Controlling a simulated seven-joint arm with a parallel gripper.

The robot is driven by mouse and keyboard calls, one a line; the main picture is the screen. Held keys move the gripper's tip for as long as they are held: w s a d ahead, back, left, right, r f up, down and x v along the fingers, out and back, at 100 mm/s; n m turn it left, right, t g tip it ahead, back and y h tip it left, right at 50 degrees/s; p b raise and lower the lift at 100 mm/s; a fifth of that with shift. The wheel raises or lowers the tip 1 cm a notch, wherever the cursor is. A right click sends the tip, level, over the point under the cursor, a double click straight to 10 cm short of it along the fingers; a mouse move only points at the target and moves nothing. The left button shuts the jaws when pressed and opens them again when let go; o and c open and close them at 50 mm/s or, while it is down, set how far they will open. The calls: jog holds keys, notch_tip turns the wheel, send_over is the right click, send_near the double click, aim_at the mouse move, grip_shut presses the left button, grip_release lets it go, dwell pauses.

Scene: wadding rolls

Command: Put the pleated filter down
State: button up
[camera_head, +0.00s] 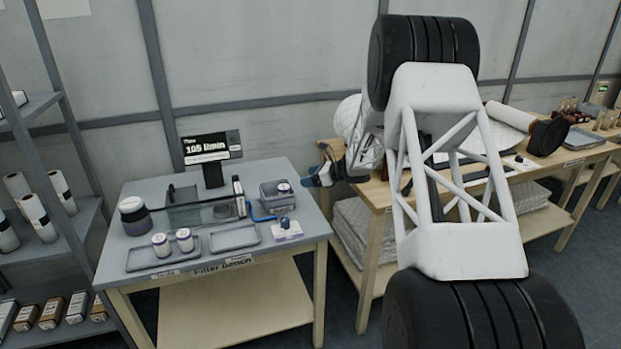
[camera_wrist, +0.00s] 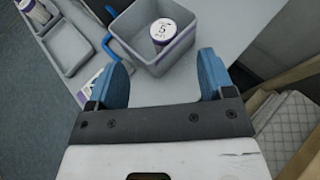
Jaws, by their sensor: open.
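A white and purple canister with a "5" on its label, which looks like the pleated filter (camera_wrist: 162,33), stands inside a grey open bin (camera_wrist: 126,43). In the head view the filter (camera_head: 284,187) shows above the rim of the bin (camera_head: 276,208) at the right of the grey table. My gripper (camera_wrist: 160,78) is open, with two spread blue fingers and nothing between them. The fingers are on the near side of the bin, apart from the filter.
Two similar canisters (camera_head: 172,242) stand on a tray (camera_head: 140,262) at the front left. An empty tray (camera_head: 235,246), a clear-walled apparatus (camera_head: 200,212), a dark jar (camera_head: 134,216) and a display (camera_head: 212,148) share the table. A wooden bench (camera_head: 372,194) adjoins at right.

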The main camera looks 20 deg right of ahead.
jog(key=s+a+r+m+t+h, duration=0.1)
jog(key=s+r+m+t+h, duration=0.15)
jog(key=r+m, duration=0.4)
jog(key=s+a+r+m+t+h, duration=0.1)
jog(key=s+a+r+m+h, duration=0.1)
jog(key=r+m+h, duration=0.45)
jog(key=s+a+r+m+g+h, duration=0.1)
jog(key=s+r+m+h, duration=0.1)
jog(key=s+r+m, duration=0.55)
jog(key=s+a+r+m+g+h, duration=0.15)
jog(key=s+r+m, duration=0.25)
jog(key=s+m, duration=0.65)
jog(key=s+a+f+m+g, duration=0.1)
jog(key=s+m, duration=0.4)
jog(key=s, duration=0.7)
jog(key=s+a+f+m+g+y, duration=0.1)
jog(key=s+a+m, duration=0.4)
jog(key=s, duration=0.8)
jog(key=s+a+f+m+g+y, duration=0.1)
jog(key=s+a+f+m+g, duration=0.2)
jog(key=s, duration=1)
jog(key=shift+s+a+m+g, duration=0.2)
jog(key=shift+a+m+g, duration=0.75)
jog(key=shift+m+g, duration=0.15)
